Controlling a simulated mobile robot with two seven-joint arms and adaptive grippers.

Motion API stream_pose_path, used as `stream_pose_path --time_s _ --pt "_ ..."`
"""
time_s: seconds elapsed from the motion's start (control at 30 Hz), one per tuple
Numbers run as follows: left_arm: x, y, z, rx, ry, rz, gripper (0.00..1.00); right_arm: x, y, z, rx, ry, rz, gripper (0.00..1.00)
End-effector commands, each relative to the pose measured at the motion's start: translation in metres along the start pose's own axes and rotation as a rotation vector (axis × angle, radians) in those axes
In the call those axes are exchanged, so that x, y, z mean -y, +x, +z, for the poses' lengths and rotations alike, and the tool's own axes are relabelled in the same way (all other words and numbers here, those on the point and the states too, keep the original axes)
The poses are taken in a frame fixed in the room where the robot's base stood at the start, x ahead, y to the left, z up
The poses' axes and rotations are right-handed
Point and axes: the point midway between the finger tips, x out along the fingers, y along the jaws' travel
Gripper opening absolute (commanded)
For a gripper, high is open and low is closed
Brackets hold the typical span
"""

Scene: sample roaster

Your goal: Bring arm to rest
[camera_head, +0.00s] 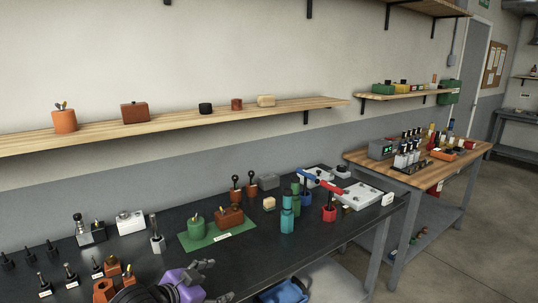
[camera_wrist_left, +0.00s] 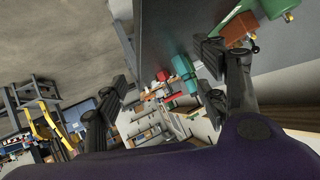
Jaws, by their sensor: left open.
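My left gripper (camera_head: 215,281) is at the bottom of the head view, by the front edge of the dark bench (camera_head: 262,248). Its purple wrist housing and dark grey fingers show there. In the left wrist view its two fingers (camera_wrist_left: 160,85) stand wide apart with nothing between them. A green mat (camera_head: 196,244) with a green pot (camera_head: 197,228) and a brown box (camera_head: 229,218) lies behind the gripper, apart from it. My right gripper is in neither view.
Teal bottles (camera_head: 287,218) and a red container (camera_head: 329,214) stand right of the mat. Orange blocks (camera_head: 103,288) and small dark-handled tools (camera_head: 70,275) stand to the left. A blue bin (camera_head: 283,292) is below the front edge. A wooden table (camera_head: 465,154) stands at right, with open floor beyond.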

Motion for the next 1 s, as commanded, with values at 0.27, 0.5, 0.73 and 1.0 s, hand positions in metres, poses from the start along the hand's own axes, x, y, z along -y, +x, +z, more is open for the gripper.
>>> stream_pose_path --time_s 0.27,0.5,0.73,1.0 --pt "-0.091 -0.024 0.127 -0.05 -0.228 -0.15 0.65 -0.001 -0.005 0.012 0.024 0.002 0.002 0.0" --pt "-0.174 -0.094 0.253 0.099 -0.425 -0.293 0.65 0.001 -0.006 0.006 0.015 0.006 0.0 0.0" --pt "-0.244 -0.154 0.329 0.268 -0.589 -0.335 0.65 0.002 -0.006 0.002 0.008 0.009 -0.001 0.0" --pt "-0.255 -0.162 0.338 0.29 -0.606 -0.335 0.65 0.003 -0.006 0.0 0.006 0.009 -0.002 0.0"
